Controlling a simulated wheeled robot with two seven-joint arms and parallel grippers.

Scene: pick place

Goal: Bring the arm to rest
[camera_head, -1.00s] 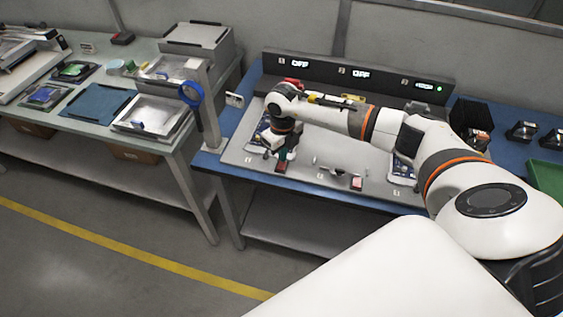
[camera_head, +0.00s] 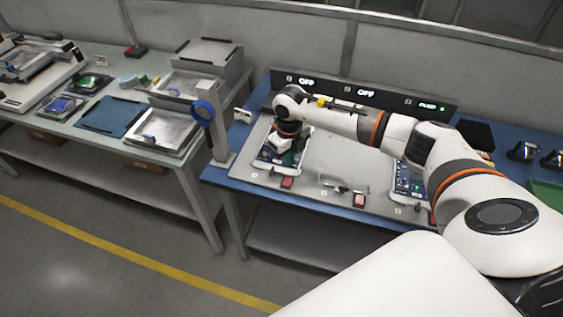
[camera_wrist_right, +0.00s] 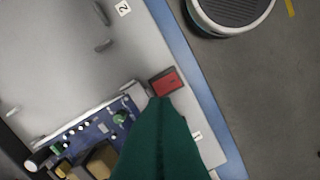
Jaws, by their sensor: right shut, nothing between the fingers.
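My right arm reaches in from the right in the head view. Its gripper (camera_head: 281,148) points down over the left station of the grey fixture plate (camera_head: 325,160). In the right wrist view its green fingers (camera_wrist_right: 158,102) are together and empty, with their tips beside a red button (camera_wrist_right: 166,84); I cannot tell whether they touch. That button also shows in the head view (camera_head: 287,183), in front of the gripper. A blue circuit board (camera_wrist_right: 92,132) lies beside the fingers and is partly hidden by them. My left gripper is not in view.
A black panel with lit displays (camera_head: 365,93) stands behind the plate. Another board (camera_head: 408,180) sits at the right station. The side table (camera_head: 60,125) holds trays and devices.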

